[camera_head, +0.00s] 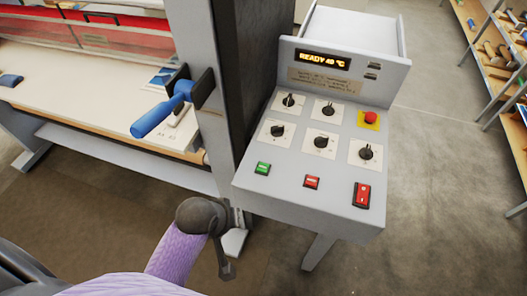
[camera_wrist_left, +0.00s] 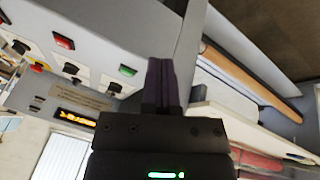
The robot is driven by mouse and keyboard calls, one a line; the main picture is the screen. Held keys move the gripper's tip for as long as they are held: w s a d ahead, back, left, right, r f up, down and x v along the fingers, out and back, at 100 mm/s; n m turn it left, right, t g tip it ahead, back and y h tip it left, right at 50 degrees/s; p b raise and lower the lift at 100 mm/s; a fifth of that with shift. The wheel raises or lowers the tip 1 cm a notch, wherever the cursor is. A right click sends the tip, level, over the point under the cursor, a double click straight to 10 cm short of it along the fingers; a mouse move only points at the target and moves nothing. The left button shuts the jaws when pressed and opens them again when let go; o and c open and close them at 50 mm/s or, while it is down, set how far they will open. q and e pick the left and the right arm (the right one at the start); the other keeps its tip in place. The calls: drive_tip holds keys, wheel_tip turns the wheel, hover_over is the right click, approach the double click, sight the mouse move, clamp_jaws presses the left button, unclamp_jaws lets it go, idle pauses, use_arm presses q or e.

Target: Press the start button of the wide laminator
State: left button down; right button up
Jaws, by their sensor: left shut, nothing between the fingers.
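The wide laminator's sloped grey control panel (camera_head: 315,150) is at centre right in the head view. Its green button (camera_head: 263,168) is at the lower left, left of a red button (camera_head: 312,182). The display (camera_head: 322,60) glows orange and seems to read "READY 40 °C". My left gripper (camera_wrist_left: 160,85) is shut and empty in the wrist view. There the green button (camera_wrist_left: 127,70) appears just left of its fingertips; contact cannot be told. In the head view my purple left arm and dark wrist are low, below and left of the panel.
The panel also has several black knobs, a red emergency button (camera_head: 370,118) on yellow and a red rocker switch (camera_head: 361,194). A blue-handled crank (camera_head: 165,110) sticks out left of the post. Shelves (camera_head: 495,50) stand at right. The floor right of the panel is clear.

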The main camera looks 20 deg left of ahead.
use_arm(q)
drive_tip(key=w+r+n+t+h, duration=0.15)
drive_tip(key=w+r+n, duration=0.25)
drive_tip(key=w+n, duration=0.5)
drive_tip(key=r+n+t+h, duration=0.1)
drive_tip(key=r+n+t, duration=0.1)
drive_tip(key=n, duration=0.7)
hover_over(260, 169)
drive_tip(key=shift+w+f+p, duration=0.1)
drive_tip(key=shift+f+p, duration=0.1)
drive_tip(key=shift+p, duration=0.1)
use_arm(e)
drive_tip(key=shift+w+d+r, duration=0.15)
drive_tip(key=shift+d+r, duration=0.05)
drive_tip(key=shift+r, duration=0.75)
use_arm(q)
drive_tip(key=shift+f, duration=0.1)
use_arm(e)
drive_tip(key=shift+f, duration=0.1)
use_arm(q)
wheel_tip(260, 169, down, 8)
drive_tip(key=b, duration=0.9)
drive_tip(key=shift+f, duration=0.35)
use_arm(e)
wheel_tip(260, 169, down, 9)
drive_tip(key=shift+s+d+f, duration=0.1)
drive_tip(key=shift+s, duration=0.1)
use_arm(q)
drive_tip(key=shift+f, duration=0.15)
